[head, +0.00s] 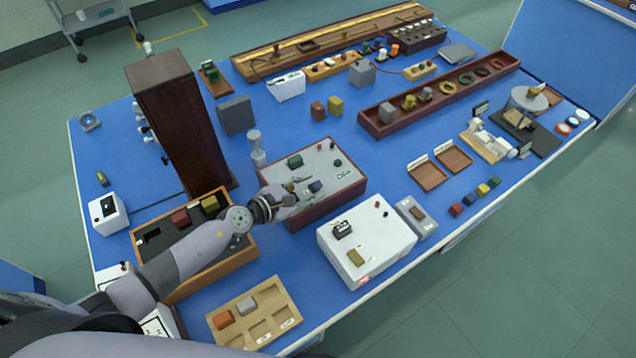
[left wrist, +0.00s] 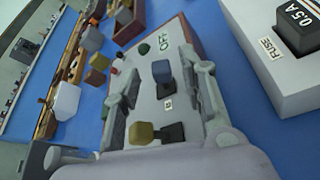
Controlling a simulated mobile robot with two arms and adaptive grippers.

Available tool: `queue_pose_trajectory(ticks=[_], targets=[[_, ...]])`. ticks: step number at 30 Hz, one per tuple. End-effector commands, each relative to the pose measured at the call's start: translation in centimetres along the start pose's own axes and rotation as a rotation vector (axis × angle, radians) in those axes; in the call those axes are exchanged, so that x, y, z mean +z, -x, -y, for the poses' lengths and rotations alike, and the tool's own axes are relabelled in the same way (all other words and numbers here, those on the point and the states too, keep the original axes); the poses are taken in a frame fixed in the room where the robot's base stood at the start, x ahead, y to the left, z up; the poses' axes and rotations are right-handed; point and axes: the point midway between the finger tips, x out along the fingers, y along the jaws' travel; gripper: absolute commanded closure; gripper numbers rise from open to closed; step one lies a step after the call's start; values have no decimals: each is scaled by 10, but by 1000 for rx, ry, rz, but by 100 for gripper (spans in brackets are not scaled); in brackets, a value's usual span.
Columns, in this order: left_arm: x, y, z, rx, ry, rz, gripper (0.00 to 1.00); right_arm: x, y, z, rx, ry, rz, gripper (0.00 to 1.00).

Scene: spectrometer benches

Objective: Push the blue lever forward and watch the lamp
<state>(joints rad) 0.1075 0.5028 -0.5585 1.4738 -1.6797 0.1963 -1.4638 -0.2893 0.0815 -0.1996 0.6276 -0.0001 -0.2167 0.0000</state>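In the head view, a control box (head: 325,205) with a grey top panel stands mid-table. A small blue lever (head: 315,186) rises from the panel; in the left wrist view its blue knob (left wrist: 161,71) stands on a dark stem. A yellow lever (left wrist: 141,132) is nearer the camera. My left gripper (head: 300,190) is over the panel, fingers apart. In the left wrist view the blue knob shows between the fingers, with no clear contact. A green label reading OFF (left wrist: 163,41) and a dark green round spot (left wrist: 144,48) are beyond it; I cannot tell whether any lamp is lit. My right gripper is not seen.
A tall dark brown cabinet (head: 175,110) stands left of the control box. A white fuse box (head: 385,245) is close on the right. A wooden tray (head: 285,320) lies at the front edge. Bare blue table shows behind the control box.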

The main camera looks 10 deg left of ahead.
Motion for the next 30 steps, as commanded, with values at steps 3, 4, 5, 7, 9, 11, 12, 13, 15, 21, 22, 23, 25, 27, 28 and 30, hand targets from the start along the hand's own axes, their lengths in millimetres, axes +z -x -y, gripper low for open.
queue_pose_trajectory(ticks=[3,4,5,7,9,11,12,13,15,21,22,23,25,27,28,30], targets=[[-1,-20,0,1,1,1,62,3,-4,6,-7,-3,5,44],[0,-24,0,1,2,1,62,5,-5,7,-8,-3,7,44],[0,-26,0,1,1,1,62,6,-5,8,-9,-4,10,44],[0,-32,0,1,0,1,62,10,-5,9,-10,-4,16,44],[0,-35,0,0,0,0,62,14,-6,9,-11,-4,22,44],[0,-36,0,0,-1,0,62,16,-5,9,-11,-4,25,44],[0,-37,0,0,-1,0,62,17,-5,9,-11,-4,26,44],[0,-37,0,0,-1,0,62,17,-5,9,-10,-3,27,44],[0,-37,0,0,-1,0,62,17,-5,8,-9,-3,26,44],[0,-36,0,0,-1,0,68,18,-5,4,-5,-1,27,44],[0,-36,0,0,-1,0,70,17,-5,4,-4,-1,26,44],[0,-36,0,0,-1,0,72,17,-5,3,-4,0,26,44],[0,-36,0,0,-1,0,76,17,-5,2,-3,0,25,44],[0,-36,0,0,0,0,81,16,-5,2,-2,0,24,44],[0,-36,0,0,-1,0,83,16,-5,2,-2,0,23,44],[0,-36,0,0,-1,0,88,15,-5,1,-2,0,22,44]])
